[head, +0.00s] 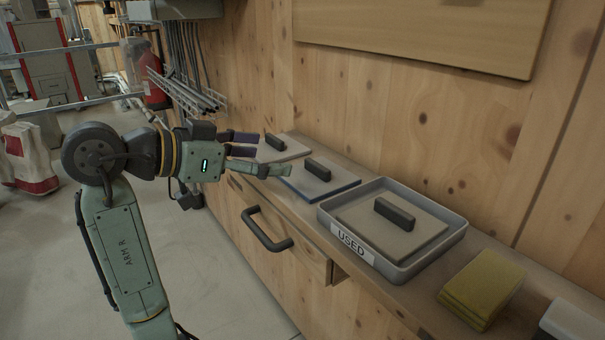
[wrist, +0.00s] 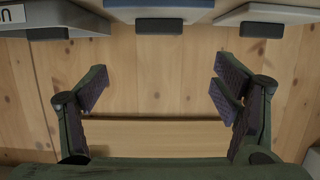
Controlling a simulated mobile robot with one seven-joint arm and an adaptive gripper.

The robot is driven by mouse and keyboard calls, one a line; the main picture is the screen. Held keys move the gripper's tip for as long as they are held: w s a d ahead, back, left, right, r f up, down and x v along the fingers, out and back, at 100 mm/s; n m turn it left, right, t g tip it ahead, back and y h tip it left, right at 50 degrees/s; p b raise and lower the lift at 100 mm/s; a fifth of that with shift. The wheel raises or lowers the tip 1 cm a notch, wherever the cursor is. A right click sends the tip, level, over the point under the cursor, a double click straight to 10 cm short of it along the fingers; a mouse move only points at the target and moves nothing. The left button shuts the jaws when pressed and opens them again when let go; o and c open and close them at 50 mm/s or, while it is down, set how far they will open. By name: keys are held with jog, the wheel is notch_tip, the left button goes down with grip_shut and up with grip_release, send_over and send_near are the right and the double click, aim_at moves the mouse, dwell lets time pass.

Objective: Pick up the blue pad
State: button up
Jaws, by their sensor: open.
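The blue pad (head: 326,191) lies on the wooden ledge, between a grey pad and the tray marked USED. It has a grey top with a black handle (head: 318,169), and its blue edge shows. In the wrist view the blue pad (wrist: 172,4) is at the top middle, with its black handle (wrist: 159,26) below it. My gripper (head: 268,154) is open and empty, beside the ledge and in front of the pads. In the wrist view the spread fingers (wrist: 160,84) are below the handle, apart from it, with wood paneling between them.
A grey pad (head: 284,152) with a black handle lies beyond the blue pad. The USED tray (head: 452,236) holds another handled pad (head: 400,232). Yellow cloths (head: 482,288) lie farther right. A drawer with a black handle (head: 262,236) is below the ledge; the wall rises behind it.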

aim_at(317, 164)
jog(key=x, duration=0.4)
jog(key=shift+d, duration=0.15)
jog(key=x, duration=0.2)
jog(key=f+p+x, duration=0.1)
jog(key=x, duration=0.2)
jog(key=shift+d+f+p, duration=0.1)
jog(key=shift+f+p, duration=0.15)
jog(key=shift+p, duration=0.05)
jog(key=c, duration=1.2)
